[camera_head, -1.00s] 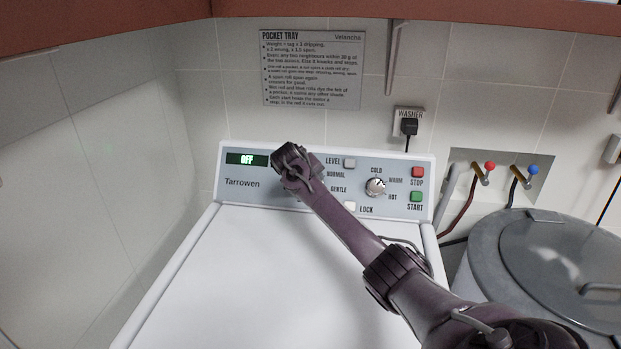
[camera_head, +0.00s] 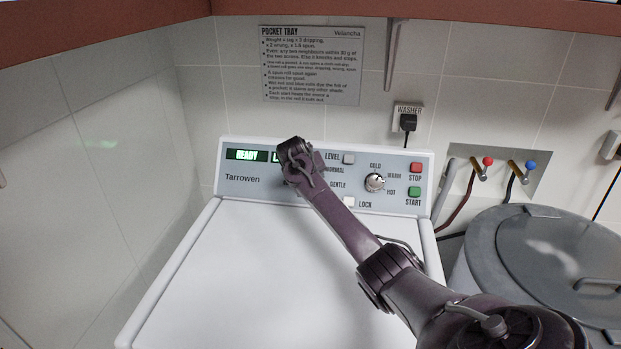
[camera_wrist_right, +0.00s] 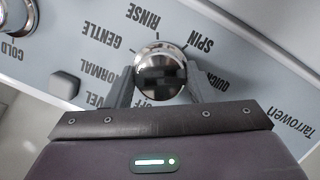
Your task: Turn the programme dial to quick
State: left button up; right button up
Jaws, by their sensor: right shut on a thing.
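The programme dial (camera_wrist_right: 160,70) is a round chrome knob in the right wrist view, ringed by the words RINSE, SPIN, QUICK, OFF, NORMAL and GENTLE. The QUICK label (camera_wrist_right: 196,80) is partly covered by a finger. My right gripper (camera_wrist_right: 161,82) is shut on the dial, one finger on each side. I cannot tell where the dial's pointer stands. In the head view my right gripper (camera_head: 297,163) hides the dial. The display (camera_head: 247,155) reads READY, and a second lit window beside it is mostly covered. My left gripper is not in view.
The temperature knob (camera_head: 375,182) is right of my wrist, with the red STOP button (camera_head: 416,167) and green START button (camera_head: 414,191) beyond. LEVEL (camera_head: 348,159) and LOCK (camera_head: 349,202) buttons sit near my arm.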

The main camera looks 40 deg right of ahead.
jog(key=o, duration=1)
jog(key=shift+a+r, duration=0.1)
jog(key=b+v, duration=0.1)
jog(key=v, duration=0.6)
jog(key=shift+s+a+r, duration=0.15)
jog(key=shift+a, duration=0.1)
